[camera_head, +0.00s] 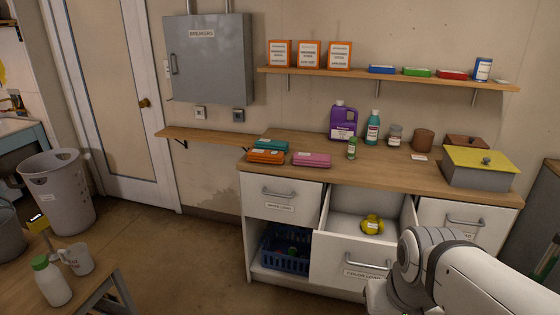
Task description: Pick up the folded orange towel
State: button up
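The folded orange towel (266,157) lies flat on the left front part of the wooden counter (385,164), close to its edge. A folded teal towel (272,145) lies just behind it, and a folded pink towel (311,159) lies to its right. Nothing covers the orange towel. My white arm enters at the lower right, in front of the cabinet and well away from the towel. My gripper's fingers do not show, so I cannot see whether they hold anything.
A drawer (352,249) below the counter stands open with a yellow object (372,224) inside. Bottles, jars and a yellow-lidded box (480,166) stand on the counter's middle and right. A narrow shelf (207,137) joins at left. Floor (190,260) is clear left of the cabinet.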

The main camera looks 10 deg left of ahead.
aim_at(254, 155)
jog(key=u, duration=1)
jog(key=i, duration=1.3)
jog(key=z, duration=0.35)
jog(key=i, duration=1.2)
jog(key=z, duration=0.95)
